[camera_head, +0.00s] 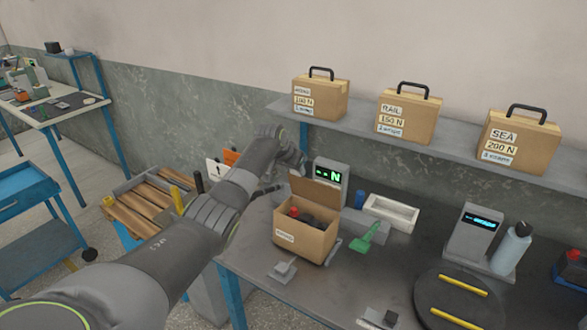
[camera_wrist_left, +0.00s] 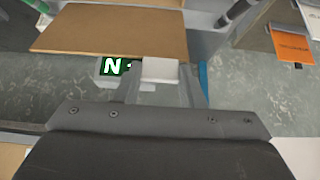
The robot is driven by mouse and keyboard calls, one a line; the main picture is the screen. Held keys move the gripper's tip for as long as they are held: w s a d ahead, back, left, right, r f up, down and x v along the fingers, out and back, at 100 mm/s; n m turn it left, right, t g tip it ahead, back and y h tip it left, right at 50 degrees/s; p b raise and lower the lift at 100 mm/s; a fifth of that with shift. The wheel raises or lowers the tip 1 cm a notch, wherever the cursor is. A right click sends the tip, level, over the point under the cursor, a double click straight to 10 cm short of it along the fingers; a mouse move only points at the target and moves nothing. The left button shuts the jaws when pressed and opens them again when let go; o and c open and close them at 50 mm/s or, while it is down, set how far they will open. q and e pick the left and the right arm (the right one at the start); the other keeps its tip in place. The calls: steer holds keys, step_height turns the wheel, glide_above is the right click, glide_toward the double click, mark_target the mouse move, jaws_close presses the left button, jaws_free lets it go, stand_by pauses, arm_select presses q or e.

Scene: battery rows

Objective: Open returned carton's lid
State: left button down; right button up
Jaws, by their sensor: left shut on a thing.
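The returned carton (camera_head: 301,242) is a brown box with a white label on its front, standing on the dark workbench. Its lid (camera_head: 315,194) is raised at the back, and inside I see dark things and a red one (camera_head: 294,212). My left gripper (camera_head: 290,170) is at the raised lid's left upper side, its tips partly hidden by the arm. My right gripper is not in view.
A grey display box showing N (camera_head: 331,175) stands behind the carton. A green tool (camera_head: 370,236) and a white tray (camera_head: 391,213) lie to the right. A round dark plate (camera_head: 455,300) holds yellow bars. Three labelled cases stand on the shelf (camera_head: 363,134).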

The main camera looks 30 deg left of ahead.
arm_select(q)
steer(key=shift+w+r, duration=0.2)
steer(key=shift+r, duration=0.2)
steer(key=c, duration=1.1)
jaws_free()
steer(key=shift+d, duration=0.1)
steer(key=shift+o, duration=0.9)
steer(key=shift+s, duration=0.1)
steer(key=shift+f, duration=0.2)
steer(key=shift+s, duration=0.1)
steer(key=d+b+v, duration=0.1)
steer(key=b+v, duration=0.2)
steer(key=v, duration=1.4)
steer(key=shift+s+a+b, duration=0.2)
steer(key=shift+a+b, duration=0.15)
steer(key=shift+a, duration=0.1)
steer(key=shift+r, duration=0.15)
